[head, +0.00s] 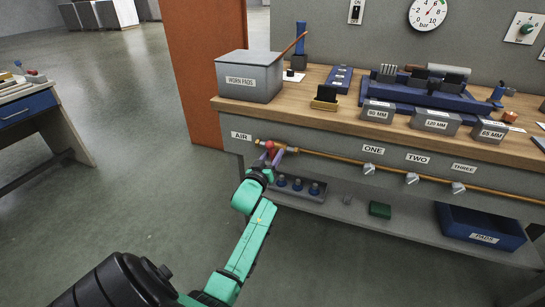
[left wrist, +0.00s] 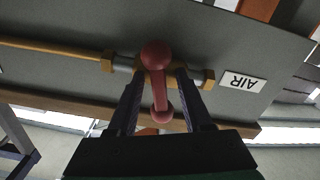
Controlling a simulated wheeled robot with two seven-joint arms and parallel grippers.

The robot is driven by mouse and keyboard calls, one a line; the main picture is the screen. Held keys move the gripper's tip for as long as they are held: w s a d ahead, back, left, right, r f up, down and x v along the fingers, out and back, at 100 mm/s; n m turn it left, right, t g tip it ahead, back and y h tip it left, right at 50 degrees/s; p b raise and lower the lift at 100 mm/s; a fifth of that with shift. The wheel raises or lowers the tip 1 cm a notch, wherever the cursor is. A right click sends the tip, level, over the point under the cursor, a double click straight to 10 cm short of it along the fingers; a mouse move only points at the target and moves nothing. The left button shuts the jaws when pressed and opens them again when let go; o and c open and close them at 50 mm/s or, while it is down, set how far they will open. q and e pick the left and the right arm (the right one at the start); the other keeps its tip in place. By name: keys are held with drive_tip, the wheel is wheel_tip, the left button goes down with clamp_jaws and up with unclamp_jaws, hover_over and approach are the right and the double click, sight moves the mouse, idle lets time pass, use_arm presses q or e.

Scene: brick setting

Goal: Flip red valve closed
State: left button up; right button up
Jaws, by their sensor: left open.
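The red valve (head: 270,146) sits on the brass air pipe at the bench front, just right of the AIR label. In the left wrist view the red valve handle (left wrist: 160,88) has a rounded knob at each end and lies across the line of the pipe. My left gripper (head: 271,158) is at the valve; in the left wrist view its two fingers (left wrist: 160,76) stand open on either side of the handle. I see a gap between the handle and each finger. The fingers hide parts of the valve body. My right gripper is not in view.
The brass pipe (head: 330,160) runs right along the bench front, past grey valves (head: 411,179) labelled ONE, TWO and THREE. A lower shelf (head: 340,215) holds blue bottles and a PADS bin. The wooden benchtop (head: 345,112) overhangs above.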

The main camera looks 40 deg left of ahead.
use_arm(q)
clamp_jaws()
drive_tip(key=shift+m, duration=0.4)
drive_tip(key=shift+r+m+p, duration=0.1)
drive_tip(key=shift+m+p, duration=0.45)
drive_tip(key=shift+m, duration=0.85)
unclamp_jaws()
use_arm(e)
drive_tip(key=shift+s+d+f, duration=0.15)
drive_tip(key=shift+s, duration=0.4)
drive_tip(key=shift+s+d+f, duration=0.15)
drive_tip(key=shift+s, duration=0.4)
